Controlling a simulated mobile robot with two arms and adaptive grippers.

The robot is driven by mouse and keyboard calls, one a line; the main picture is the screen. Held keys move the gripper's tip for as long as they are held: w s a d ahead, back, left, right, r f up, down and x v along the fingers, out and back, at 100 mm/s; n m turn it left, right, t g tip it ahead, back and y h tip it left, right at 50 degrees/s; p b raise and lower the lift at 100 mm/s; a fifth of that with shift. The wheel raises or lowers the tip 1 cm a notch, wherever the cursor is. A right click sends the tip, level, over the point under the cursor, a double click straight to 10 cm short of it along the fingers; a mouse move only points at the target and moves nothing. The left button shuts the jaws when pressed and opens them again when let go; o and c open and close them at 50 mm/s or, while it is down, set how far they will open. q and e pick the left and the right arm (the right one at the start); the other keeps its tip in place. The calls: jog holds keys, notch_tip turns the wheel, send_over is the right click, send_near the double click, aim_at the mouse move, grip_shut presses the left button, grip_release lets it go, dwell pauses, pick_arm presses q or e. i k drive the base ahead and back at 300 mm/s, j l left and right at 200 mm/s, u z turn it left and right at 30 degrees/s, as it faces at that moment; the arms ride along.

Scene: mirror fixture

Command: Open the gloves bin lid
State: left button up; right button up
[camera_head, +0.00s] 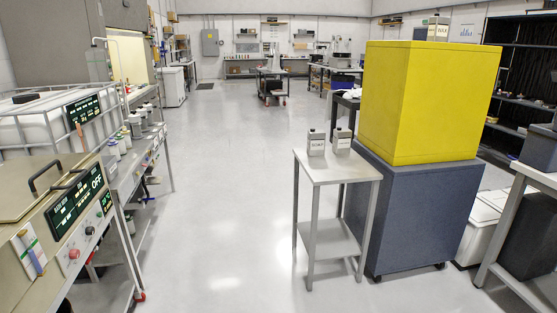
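No bin in view carries a readable gloves label, so I cannot tell which one is the gloves bin. A white bin (476,231) stands on the floor at the right, partly hidden behind the blue-grey cabinet and the right-hand table. Its top looks closed, but its lid is hard to make out. Neither of my grippers is in view.
A small steel table (345,170) bearing two labelled grey bottles (317,142) stands left of the cabinet. Equipment with an OFF display (97,182) lines the left. A table (541,179) edges the right. The grey floor (225,200) between is clear toward distant benches.

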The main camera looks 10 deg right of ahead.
aim_at(497, 200)
jog(key=i+l+u, duration=0.2)
jog(key=i, duration=1.95)
jog(key=i+u, duration=0.1)
jog(key=i, duration=2.05)
jog(key=i+z, duration=0.2)
jog(key=i, duration=0.35)
jog(key=i+j+z, duration=0.15)
jog(key=i, duration=0.35)
jog(key=i+j+z, duration=0.2)
jog(key=i, duration=0.35)
jog(key=i+j+z, duration=0.15)
jog(key=i, duration=0.4)
jog(key=i+l+z, duration=0.25)
jog(key=z, duration=0.25)
jog(key=i+z, duration=1)
jog(key=i+j+z, duration=0.15)
jog(key=i+z, duration=0.15)
jog(key=z, duration=0.2)
jog(key=i+l+u, duration=0.1)
jog(key=i, duration=0.35)
jog(key=i+l, duration=0.15)
jog(key=i, duration=0.25)
jog(key=i+l+u, duration=0.15)
jog(key=i, duration=0.3)
jog(key=i+l, duration=0.2)
jog(key=i, duration=0.2)
jog(key=i+l+u, duration=0.3)
jog(key=i, duration=0.15)
jog(key=z, duration=2.25)
